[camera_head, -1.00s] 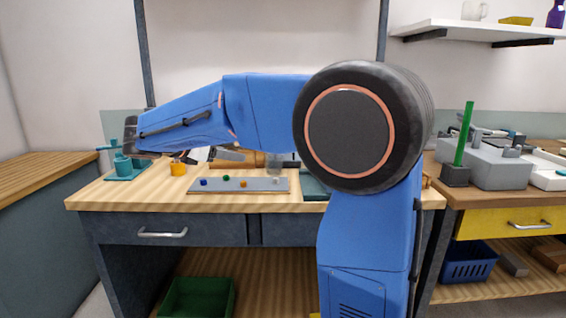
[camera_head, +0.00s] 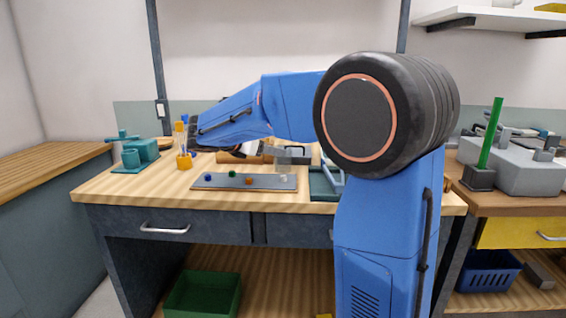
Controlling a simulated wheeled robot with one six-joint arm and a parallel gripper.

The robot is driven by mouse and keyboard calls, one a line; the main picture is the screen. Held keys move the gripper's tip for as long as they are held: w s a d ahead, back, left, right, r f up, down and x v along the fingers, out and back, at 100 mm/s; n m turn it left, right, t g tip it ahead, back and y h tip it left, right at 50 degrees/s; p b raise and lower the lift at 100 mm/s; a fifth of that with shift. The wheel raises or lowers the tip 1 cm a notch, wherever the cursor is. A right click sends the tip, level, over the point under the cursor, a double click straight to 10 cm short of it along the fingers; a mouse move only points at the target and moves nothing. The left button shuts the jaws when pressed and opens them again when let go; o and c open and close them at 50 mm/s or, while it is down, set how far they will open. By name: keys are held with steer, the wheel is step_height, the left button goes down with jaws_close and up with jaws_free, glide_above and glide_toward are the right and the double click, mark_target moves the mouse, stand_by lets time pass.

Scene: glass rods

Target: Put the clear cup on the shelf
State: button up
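The white wall shelf (camera_head: 478,19) is at the upper right, partly cut off by the picture edge. A pale, see-through shape (camera_head: 283,157) stands on the workbench behind the grey strip; it looks like the clear cup, but it is small and mixed with grey parts there. My blue arm reaches left over the bench, its dark end above the bench's left part. My gripper cannot be made out clearly, so its opening and any hold are not visible.
The wooden workbench (camera_head: 110,190) holds a grey strip (camera_head: 215,182) with small coloured knobs, an orange tool holder (camera_head: 184,161), a teal vise (camera_head: 140,152) and a dark green tray (camera_head: 322,184). A green rod (camera_head: 491,135) stands upright at right. A clear vessel (camera_head: 506,3) and yellow dish stand on the shelf.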

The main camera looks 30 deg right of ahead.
mark_target(283, 159)
steer(key=shift+x, duration=3.75)
steer(key=shift+s+r, duration=0.1)
steer(key=shift+s, duration=0.05)
steer(key=c, duration=0.9)
